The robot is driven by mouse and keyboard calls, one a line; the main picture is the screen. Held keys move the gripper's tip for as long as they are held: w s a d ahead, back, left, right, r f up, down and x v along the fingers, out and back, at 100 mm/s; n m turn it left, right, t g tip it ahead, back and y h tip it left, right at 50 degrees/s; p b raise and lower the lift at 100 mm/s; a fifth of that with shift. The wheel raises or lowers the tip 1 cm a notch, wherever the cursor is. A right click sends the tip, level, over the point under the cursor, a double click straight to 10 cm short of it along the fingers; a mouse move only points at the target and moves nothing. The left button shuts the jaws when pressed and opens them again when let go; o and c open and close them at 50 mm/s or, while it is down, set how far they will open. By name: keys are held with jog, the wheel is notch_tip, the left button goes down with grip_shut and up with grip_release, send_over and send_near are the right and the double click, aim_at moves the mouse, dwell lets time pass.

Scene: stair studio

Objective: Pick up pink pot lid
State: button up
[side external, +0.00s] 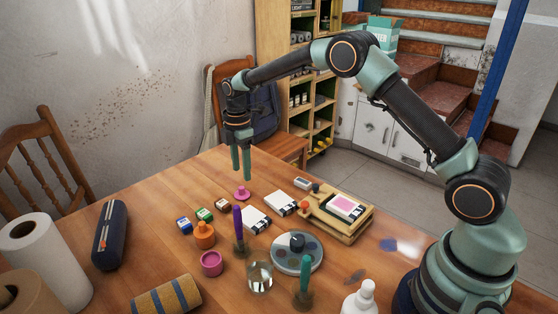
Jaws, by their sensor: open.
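The pink pot lid (242,193) lies on the wooden table, a small disc with a knob on top. My gripper (241,174) points down just above the lid, with its two green fingers apart and nothing visible between them. Whether the fingertips are level with the knob or only above it, I cannot tell from this view. An open pink pot (211,263) stands nearer the camera, to the left of the glass.
A purple-handled tool (239,230), white boxes (255,219), a grey disc (297,253), a glass (260,276) and a wooden tray (340,212) crowd the front and right. The table's back left is clear.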

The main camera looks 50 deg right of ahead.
aim_at(241, 187)
jog(key=shift+w+a+f, duration=0.1)
jog(key=shift+w+f, duration=0.05)
jog(key=shift+f, duration=1.4)
jog(key=shift+w+f, duration=0.1)
jog(key=shift+f, duration=1.4)
grip_shut()
